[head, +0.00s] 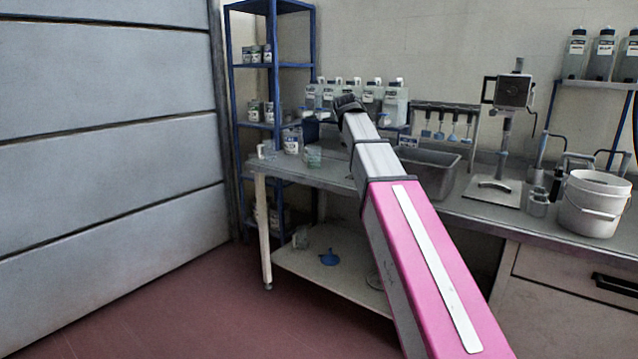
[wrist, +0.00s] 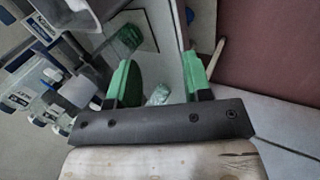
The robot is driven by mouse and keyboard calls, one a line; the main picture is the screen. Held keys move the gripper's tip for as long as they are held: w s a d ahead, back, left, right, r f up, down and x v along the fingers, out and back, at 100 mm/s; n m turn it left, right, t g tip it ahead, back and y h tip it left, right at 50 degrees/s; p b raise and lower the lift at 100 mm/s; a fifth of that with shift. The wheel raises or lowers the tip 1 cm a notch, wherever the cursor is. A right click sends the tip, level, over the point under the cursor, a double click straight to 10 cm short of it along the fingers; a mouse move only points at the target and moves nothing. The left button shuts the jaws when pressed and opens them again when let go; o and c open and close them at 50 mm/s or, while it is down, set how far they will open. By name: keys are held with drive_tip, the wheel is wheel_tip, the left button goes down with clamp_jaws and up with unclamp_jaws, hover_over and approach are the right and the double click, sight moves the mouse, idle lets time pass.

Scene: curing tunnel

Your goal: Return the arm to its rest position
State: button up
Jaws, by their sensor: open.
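My gripper (wrist: 158,78) shows in the wrist view with two green fingers spread apart, and I see nothing gripped between them. The fingers themselves are hidden there behind the arm.
Several bottles (head: 394,104) stand behind my arm's end. Jars (head: 291,141) and a greenish beaker (head: 313,157) stand at the bench's left end. A blue shelf rack (head: 235,95) is behind. A sink (head: 432,170), a stand (head: 505,140) and a white bucket (head: 593,203) lie right.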

drive_tip(key=s+d+f+m+g, duration=0.15)
drive_tip(key=s+f, duration=0.25)
drive_tip(key=f, duration=1.1)
drive_tip(key=s+d+f+m+g+y, duration=0.1)
drive_tip(key=s+f+m, duration=0.1)
drive_tip(key=s+f, duration=0.5)
drive_tip(key=s+d+f+m+g+y, duration=0.1)
drive_tip(key=s+f+m, duration=0.2)
drive_tip(key=s+f, duration=0.5)
drive_tip(key=s+d+f+m+g+y, duration=0.1)
drive_tip(key=s+f+m, duration=0.2)
drive_tip(key=s+f, duration=0.5)
wheel_tip(320, 180, down, 10)
drive_tip(key=shift+s+d+r+y, duration=0.2)
drive_tip(key=shift+s+d+y, duration=0.1)
drive_tip(key=shift+d, duration=0.1)
